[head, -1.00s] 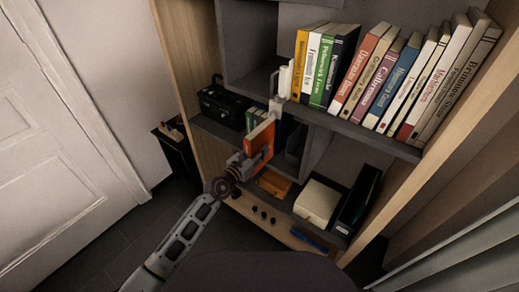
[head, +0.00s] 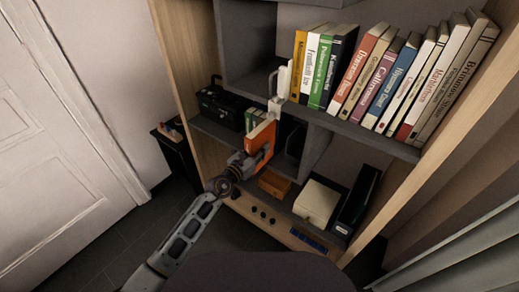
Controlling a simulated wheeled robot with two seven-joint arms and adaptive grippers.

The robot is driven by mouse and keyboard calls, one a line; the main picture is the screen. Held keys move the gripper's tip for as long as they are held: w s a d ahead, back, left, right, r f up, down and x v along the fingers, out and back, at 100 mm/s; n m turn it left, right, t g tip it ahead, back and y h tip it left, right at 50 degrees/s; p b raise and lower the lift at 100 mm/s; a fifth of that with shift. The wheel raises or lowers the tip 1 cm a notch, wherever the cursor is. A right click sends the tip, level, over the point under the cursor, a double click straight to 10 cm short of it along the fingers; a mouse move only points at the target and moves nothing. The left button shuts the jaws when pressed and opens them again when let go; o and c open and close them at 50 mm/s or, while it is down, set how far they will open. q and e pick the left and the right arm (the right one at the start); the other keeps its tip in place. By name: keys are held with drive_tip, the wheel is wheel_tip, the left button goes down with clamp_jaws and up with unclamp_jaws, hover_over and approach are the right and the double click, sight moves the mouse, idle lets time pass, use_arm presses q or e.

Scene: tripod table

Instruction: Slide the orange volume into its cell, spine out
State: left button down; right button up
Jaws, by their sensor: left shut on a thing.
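The orange volume (head: 261,137) is at the front of a cell in the middle level of the shelf unit, in the head view. My left gripper (head: 246,160) is shut on it from the front. The volume stands roughly upright, with its pale page edges showing on the upper left. How far it reaches into the cell is hard to tell. Books with green and dark covers (head: 253,117) stand just behind it in the cell (head: 294,140). My right gripper is not in view.
A row of several books (head: 383,75) stands on the upper shelf, with a white bookend (head: 283,80) at its left end. A black box (head: 223,104) sits left of the cell. Below are an orange box (head: 273,184), a cream box (head: 316,201) and a black holder (head: 358,197).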

use_arm(q)
drive_tip(key=shift+x, duration=1.4)
idle(0.5)
drive_tip(key=c, duration=1.1)
unclamp_jaws()
drive_tip(key=shift+s, duration=0.15)
drive_tip(key=shift+s+a, duration=0.3)
drive_tip(key=shift+v, duration=5.5)
